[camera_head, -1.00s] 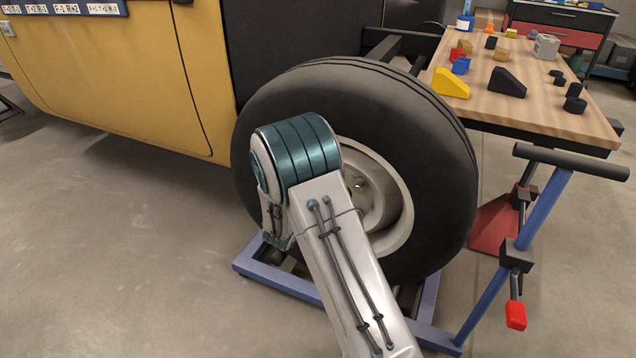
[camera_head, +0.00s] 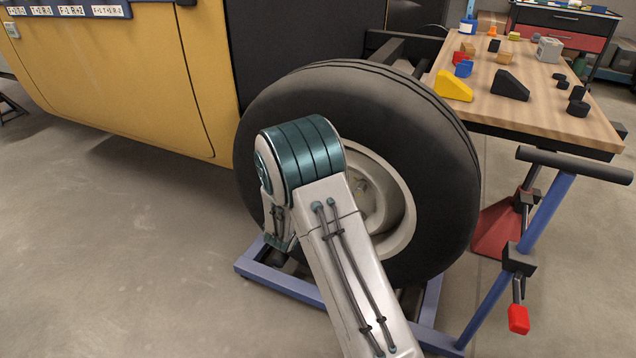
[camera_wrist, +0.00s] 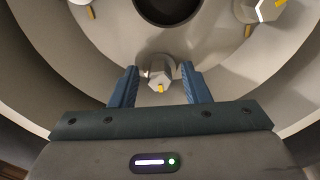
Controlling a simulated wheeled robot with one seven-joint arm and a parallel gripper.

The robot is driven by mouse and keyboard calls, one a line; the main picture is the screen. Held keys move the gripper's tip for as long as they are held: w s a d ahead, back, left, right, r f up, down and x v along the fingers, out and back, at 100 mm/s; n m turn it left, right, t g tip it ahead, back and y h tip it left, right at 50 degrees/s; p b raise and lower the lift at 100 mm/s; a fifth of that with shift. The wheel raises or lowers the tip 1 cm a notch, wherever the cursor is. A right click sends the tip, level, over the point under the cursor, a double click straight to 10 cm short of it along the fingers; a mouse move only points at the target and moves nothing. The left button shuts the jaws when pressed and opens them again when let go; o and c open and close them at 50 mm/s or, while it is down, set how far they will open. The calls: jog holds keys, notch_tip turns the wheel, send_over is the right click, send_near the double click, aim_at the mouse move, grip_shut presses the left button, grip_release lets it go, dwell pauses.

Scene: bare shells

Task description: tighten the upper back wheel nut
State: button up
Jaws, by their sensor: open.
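The big black-tyred wheel (camera_head: 440,180) with a pale rim stands on a blue frame beside the yellow vehicle. In the wrist view, a grey hex nut (camera_wrist: 158,72) with a yellow mark sits on the rim, between and just beyond the tips of my gripper (camera_wrist: 158,80). The gripper is open, with one blue finger on each side of the nut; I cannot tell whether either touches it. Another nut (camera_wrist: 258,10) shows at upper right and part of a third (camera_wrist: 82,3) at upper left. In the head view my arm hides the gripper and much of the rim.
A wooden workbench (camera_head: 545,110) with a yellow wedge (camera_head: 453,86), a black wedge (camera_head: 509,86) and other small parts stands behind at right. A blue stand (camera_head: 520,240) with a black bar and red-tipped lever is right of the wheel. The floor at left is clear.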

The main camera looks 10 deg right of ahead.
jog(key=p+v, duration=0.3)
jog(key=v, duration=1.1)
jog(key=shift+p, duration=0.35)
jog(key=shift+r, duration=0.15)
jog(key=s+d+r+m+g+p, duration=0.2)
jog(key=s+d+r+g+p, duration=0.4)
jog(key=r, duration=0.4)
jog(key=s+d+r+m+g+p, duration=0.1)
jog(key=s+d+r+g+p, duration=0.3)
jog(key=r+p, duration=0.45)
jog(key=s+d+r+m+g+p, duration=0.2)
jog(key=s+d+r+g+p, duration=0.35)
jog(key=r, duration=0.45)
jog(key=s+a+r+t+y+p, duration=0.1)
jog(key=s+a+r+y+p, duration=0.1)
jog(key=r+p, duration=0.4)
jog(key=s+a+r+t+y+p, duration=0.1)
jog(key=s+a+r+y+p, duration=0.2)
jog(key=r, duration=0.6)
jog(key=s+a+r+t+y+p, duration=0.1)
jog(key=s+a+r+y+p, duration=0.2)
jog(key=s+r+y+p, duration=0.2)
notch_tip(320, 180, up, 3)
jog(key=p, duration=0.4)
jog(key=shift+n+t+y+p, duration=0.3)
jog(key=shift+n+t+p, duration=0.05)
jog(key=shift+n+p, duration=0.05)
